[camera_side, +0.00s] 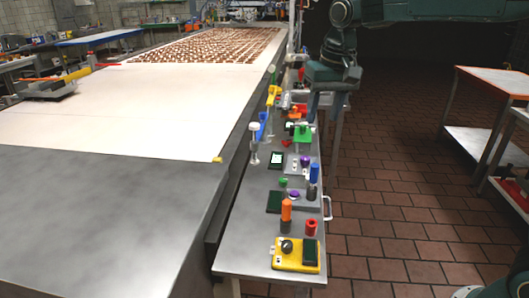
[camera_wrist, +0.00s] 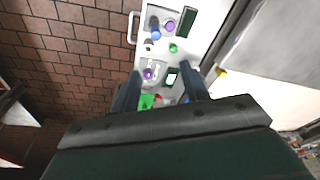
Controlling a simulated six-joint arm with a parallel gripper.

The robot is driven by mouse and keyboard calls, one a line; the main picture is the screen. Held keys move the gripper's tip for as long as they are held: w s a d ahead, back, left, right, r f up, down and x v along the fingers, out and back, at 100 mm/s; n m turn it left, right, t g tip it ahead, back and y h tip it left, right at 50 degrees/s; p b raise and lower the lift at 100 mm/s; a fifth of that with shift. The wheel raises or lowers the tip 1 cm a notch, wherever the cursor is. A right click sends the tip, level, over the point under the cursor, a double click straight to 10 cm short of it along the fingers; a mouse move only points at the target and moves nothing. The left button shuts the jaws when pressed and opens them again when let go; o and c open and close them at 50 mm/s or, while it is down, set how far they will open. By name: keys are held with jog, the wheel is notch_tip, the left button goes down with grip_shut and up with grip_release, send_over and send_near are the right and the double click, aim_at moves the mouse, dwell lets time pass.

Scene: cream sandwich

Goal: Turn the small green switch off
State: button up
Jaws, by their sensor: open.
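A small green knob (camera_side: 283,182) stands on the narrow metal side table in the side view. It also shows in the wrist view (camera_wrist: 173,48), ahead of the fingertips and slightly right of their middle. A larger flat green piece (camera_side: 302,133) is farther back on the table; in the wrist view it (camera_wrist: 147,101) is partly hidden between the fingers. I cannot tell which way any green switch is set. My gripper (camera_side: 325,108) is above the far part of the table. In the wrist view my gripper (camera_wrist: 159,71) has its two fingers apart, with nothing held between them.
The side table (camera_side: 240,249) carries a yellow control box (camera_side: 283,262), orange and red knobs, a blue cylinder (camera_side: 314,173) and purple buttons. A wide conveyor (camera_side: 120,118) runs along its left. Brick floor (camera_side: 400,222) lies open on the right.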

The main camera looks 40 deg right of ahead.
jog(key=s+r, duration=0.2)
jog(key=s, duration=0.4)
jog(key=shift+d+n+t, duration=0.2)
jog(key=shift+n+t, duration=0.2)
jog(key=shift+s, duration=0.2)
jog(key=s+f+n+t, duration=0.1)
jog(key=s+f, duration=0.1)
jog(key=s, duration=0.8)
jog(key=s+f+n+t, duration=0.1)
jog(key=s+f+t, duration=0.1)
jog(key=s, duration=0.9)
jog(key=shift+d+f+n, duration=0.35)
jog(key=shift+f+n, duration=0.05)
jog(key=shift+f, duration=0.1)
